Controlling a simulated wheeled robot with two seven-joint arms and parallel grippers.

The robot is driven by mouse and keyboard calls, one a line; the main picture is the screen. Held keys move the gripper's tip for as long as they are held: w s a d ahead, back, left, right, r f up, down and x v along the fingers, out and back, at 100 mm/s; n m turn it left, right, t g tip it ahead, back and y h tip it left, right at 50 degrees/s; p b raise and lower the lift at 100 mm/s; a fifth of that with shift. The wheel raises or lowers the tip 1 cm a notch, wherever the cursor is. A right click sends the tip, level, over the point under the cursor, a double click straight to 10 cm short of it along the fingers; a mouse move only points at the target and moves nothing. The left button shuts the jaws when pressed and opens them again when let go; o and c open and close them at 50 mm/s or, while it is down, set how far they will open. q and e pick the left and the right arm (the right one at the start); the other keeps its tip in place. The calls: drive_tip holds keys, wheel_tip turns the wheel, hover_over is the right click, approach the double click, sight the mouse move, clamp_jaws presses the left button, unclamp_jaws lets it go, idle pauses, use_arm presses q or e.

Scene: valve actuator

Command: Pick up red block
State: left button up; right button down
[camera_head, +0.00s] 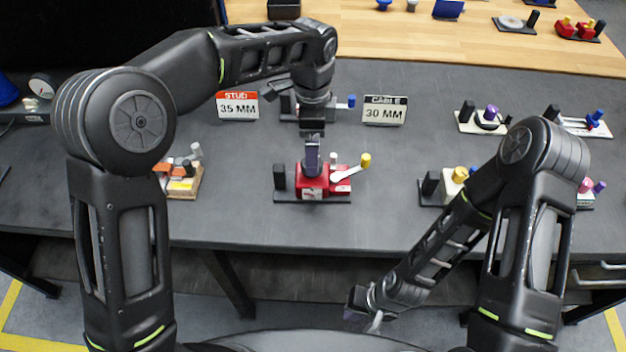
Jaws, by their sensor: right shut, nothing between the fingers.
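The red block (312,186) is part of a small valve fixture on a dark base plate on the grey table. A black post stands at its left and a white lever with a yellow knob (366,160) at its right. My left gripper (312,168) points straight down over the red block, and its fingers hide part of the block's top. I cannot tell whether they touch it or how wide they are. My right gripper (360,307) is shut and empty, low in front of the table's near edge.
Two signs, "STUD 35 MM" (238,106) and "CABLE 30 MM" (385,110), stand behind the red block. Another fixture (183,184) is at left, and several more are at right. A wooden table (400,38) lies beyond. Grey tabletop beside the red block's fixture is clear.

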use_arm(q)
wheel_tip(320, 180, down, 7)
drive_tip(key=shift+r, duration=0.15)
idle(0.4)
drive_tip(key=shift+f, duration=2.6)
drive_tip(key=c, duration=2)
drive_tip(key=shift+r, duration=0.2)
wheel_tip(320, 180, up, 10)
drive_tip(key=shift+f, duration=0.1)
